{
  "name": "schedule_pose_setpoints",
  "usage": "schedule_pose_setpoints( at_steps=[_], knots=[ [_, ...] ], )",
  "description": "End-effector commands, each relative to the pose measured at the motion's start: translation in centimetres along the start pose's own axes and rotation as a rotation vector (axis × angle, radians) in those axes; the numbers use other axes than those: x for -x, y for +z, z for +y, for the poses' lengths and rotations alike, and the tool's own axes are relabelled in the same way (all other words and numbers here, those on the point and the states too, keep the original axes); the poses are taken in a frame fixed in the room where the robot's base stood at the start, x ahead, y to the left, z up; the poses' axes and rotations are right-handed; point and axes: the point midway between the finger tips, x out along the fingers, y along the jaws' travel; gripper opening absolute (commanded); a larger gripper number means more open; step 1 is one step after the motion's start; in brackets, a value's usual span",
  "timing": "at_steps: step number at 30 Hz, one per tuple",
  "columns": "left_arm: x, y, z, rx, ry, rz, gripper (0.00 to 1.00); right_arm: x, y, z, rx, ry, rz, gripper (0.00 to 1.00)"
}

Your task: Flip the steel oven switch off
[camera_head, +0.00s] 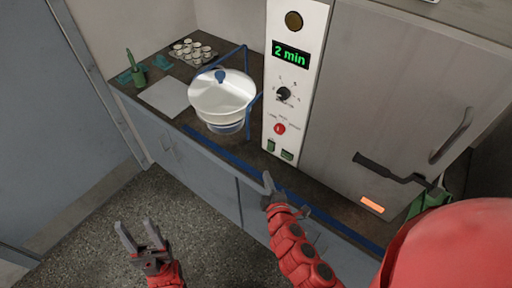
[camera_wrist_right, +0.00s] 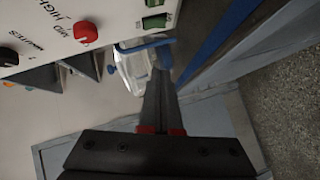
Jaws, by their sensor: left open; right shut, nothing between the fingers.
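The steel oven (camera_head: 395,90) stands at the right, with a white control panel (camera_head: 298,60) on its left side. Two green rocker switches sit low on the panel, a left one (camera_head: 270,146) and a right one (camera_head: 287,155). Both also show at the top of the right wrist view, one lower (camera_wrist_right: 155,22) and one at the edge (camera_wrist_right: 154,3). I cannot tell their on or off positions. My right gripper (camera_head: 268,183) is shut and empty, below and in front of the switches, apart from them. My left gripper (camera_head: 142,236) is open and empty above the floor.
A red knob (camera_head: 279,128), a black knob (camera_head: 283,94) and a green "2 min" display (camera_head: 291,55) are on the panel. A black lever (camera_head: 390,170) juts out at the oven's front. The counter's front edge is clear.

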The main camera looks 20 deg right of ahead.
Motion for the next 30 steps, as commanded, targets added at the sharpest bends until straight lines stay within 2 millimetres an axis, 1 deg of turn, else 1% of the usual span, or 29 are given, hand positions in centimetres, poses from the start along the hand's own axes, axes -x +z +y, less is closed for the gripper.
schedule_pose_setpoints(
  at_steps=[3,5,13,17,20,30],
  knots=[
    [0.2,0.0,0.0,0.000,0.000,0.000,0.50,0.1,0.7,-0.1,0.019,-0.001,-0.032,0.00],
    [0.2,0.0,0.0,0.000,0.000,0.000,0.50,0.1,0.9,-0.1,0.021,-0.002,-0.038,0.00],
    [0.2,0.0,0.0,0.000,0.000,0.000,0.50,0.1,0.8,0.0,0.020,-0.002,-0.035,0.00],
    [-0.2,0.0,0.0,0.000,0.000,0.000,0.50,-0.5,0.8,0.1,0.019,0.000,-0.034,0.00],
    [-0.7,-0.1,0.0,0.000,0.000,0.000,0.50,-1.5,0.8,0.1,0.019,-0.002,-0.036,0.00],
    [-2.7,-0.5,-0.1,0.000,0.000,0.000,0.50,-7.2,0.9,0.3,0.017,0.000,-0.035,0.00]
  ],
)
